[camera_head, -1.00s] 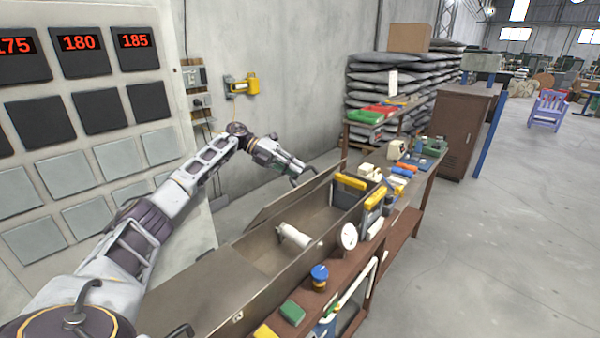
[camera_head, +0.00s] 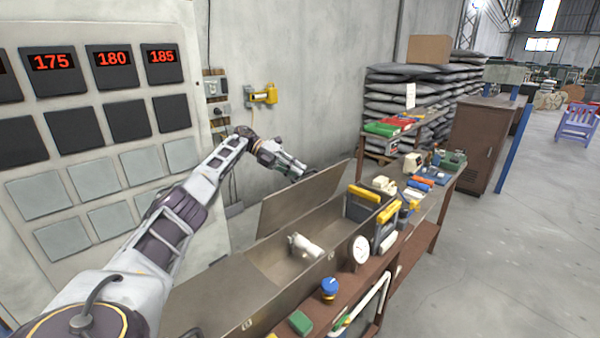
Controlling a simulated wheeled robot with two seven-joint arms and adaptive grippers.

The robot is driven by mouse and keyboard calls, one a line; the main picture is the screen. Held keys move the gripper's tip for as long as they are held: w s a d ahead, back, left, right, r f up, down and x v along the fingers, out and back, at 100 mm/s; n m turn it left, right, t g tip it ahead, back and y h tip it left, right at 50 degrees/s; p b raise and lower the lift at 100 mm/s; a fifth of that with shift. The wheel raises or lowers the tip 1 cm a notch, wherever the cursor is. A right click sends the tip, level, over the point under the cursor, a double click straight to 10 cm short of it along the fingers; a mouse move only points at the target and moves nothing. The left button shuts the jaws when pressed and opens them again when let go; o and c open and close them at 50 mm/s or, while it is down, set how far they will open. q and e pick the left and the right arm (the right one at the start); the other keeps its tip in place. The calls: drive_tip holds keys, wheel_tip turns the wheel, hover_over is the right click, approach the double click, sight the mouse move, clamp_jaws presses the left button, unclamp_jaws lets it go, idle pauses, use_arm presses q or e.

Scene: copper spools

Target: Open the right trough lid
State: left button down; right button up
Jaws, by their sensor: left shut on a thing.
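The right trough lid (camera_head: 303,199) is a grey-brown metal panel, tilted up steeply along the far side of the long metal trough (camera_head: 290,283). The right part of the trough is uncovered, and a whitish cylindrical object (camera_head: 305,247) lies inside it. My left gripper (camera_head: 301,173) is at the lid's raised upper edge and is shut on it; the fingertips are small and partly hidden there. My right gripper is not in view.
The left part of the trough is covered by a flat panel (camera_head: 205,298). Yellow-handled items (camera_head: 375,202), a round white dial (camera_head: 360,250), a blue-capped jar (camera_head: 329,289) and a green block (camera_head: 300,322) crowd its near side. A panel with red numbers (camera_head: 114,60) stands at the left.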

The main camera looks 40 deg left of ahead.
use_arm(q)
drive_tip(key=shift+s+a+f, duration=0.1)
drive_tip(key=shift+a+f, duration=0.35)
drive_tip(key=shift+f, duration=0.25)
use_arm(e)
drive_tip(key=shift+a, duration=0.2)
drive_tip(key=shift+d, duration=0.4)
use_arm(q)
drive_tip(key=c, duration=1.7)
unclamp_jaws()
drive_tip(key=shift+a+f, duration=0.1)
drive_tip(key=shift+a, duration=0.05)
drive_tip(key=shift+o, duration=1.1)
drive_tip(key=shift+a, duration=0.15)
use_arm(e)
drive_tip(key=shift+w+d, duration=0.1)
use_arm(q)
drive_tip(key=shift+r, duration=0.2)
wheel_tip(320, 180, up, 10)
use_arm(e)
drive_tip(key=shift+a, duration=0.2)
